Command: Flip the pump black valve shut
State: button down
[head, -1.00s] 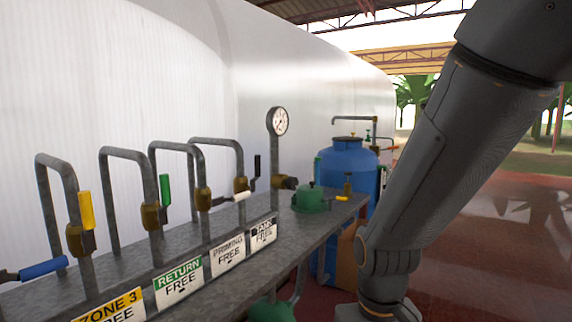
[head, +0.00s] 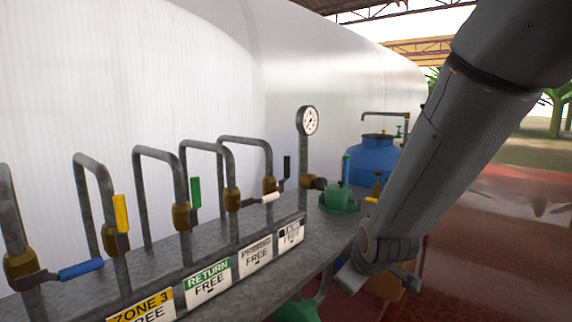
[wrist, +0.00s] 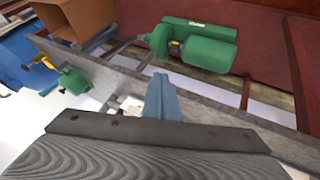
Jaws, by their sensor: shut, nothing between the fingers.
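The black valve (head: 287,167) is on the rightmost bent pipe of the manifold, left of the pressure gauge, in the head view. Its black handle points up beside a brass body. A white label with black marking (head: 291,233) sits below it on the bench edge; its text is hard to read. My gripper (head: 350,278) is low and to the right of the valve, by the bench's front edge, apart from the valve. In the wrist view its fingers (wrist: 163,97) are together and empty. I cannot make out the black valve in the wrist view.
White (head: 262,198), green (head: 195,192), yellow (head: 121,213) and blue (head: 80,269) handles stand left along the grey bench (head: 330,232). The gauge (head: 309,120) and a green fitting (head: 339,198) stand right of it. A green motor (wrist: 208,54) is below. Open floor lies right.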

jog(key=w+a+r+n+t+y+p, duration=0.1)
jog(key=w+a+r+n+t, duration=0.3)
jog(key=r, duration=0.6)
jog(key=w+a+r+n+t+y+p, duration=0.2)
jog(key=w+a+r+n+t, duration=0.3)
jog(key=a+r, duration=0.5)
jog(key=w+n+y, duration=0.1)
jog(key=w+n, duration=0.1)
jog(key=n, duration=0.1)
jog(key=shift+w+r+y, duration=0.25)
jog(key=shift+w+y, duration=0.05)
jog(key=d+p+x, duration=0.1)
jog(key=p+x, duration=0.1)
jog(key=x, duration=0.4)
jog(key=w+d+p+x, duration=0.1)
jog(key=p+x, duration=0.1)
jog(key=x, duration=0.4)
jog(key=shift+w+d+p, duration=0.3)
jog(key=shift+w, duration=0.05)
jog(key=shift+r, duration=0.15)
